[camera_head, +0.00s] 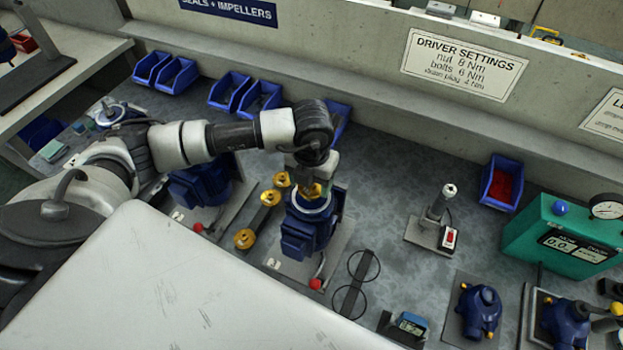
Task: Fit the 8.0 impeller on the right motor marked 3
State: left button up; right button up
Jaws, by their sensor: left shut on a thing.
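The right motor (303,237) is a blue unit on a grey plate, with a pale ring at its upper end; I cannot read its mark. My left gripper (311,181) is over this ring, pointing down and shut on a brass-coloured impeller (314,190). The impeller is at the ring, partly hidden by the gripper; I cannot tell whether it is seated. Several other brass impellers (244,239) are in a row on a dark strip just left of this motor. Their size marks are not legible. My right gripper is not in view.
Another blue motor (200,186) stands to the left, partly behind my left arm. A driver on a stand (436,215), a blue bin with red parts (501,184) and a green gauge box (562,240) are to the right. Bench between motor and driver is mostly clear.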

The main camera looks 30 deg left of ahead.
pick_arm(q)
jog(key=shift+f+b, duration=0.3)
jog(key=shift+b, duration=0.05)
jog(key=o, duration=1.2)
jog(key=shift+c, duration=0.2)
jog(key=shift+r, duration=0.2)
jog(key=shift+r+p, duration=2.95)
jog(key=shift+r, duration=1.45)
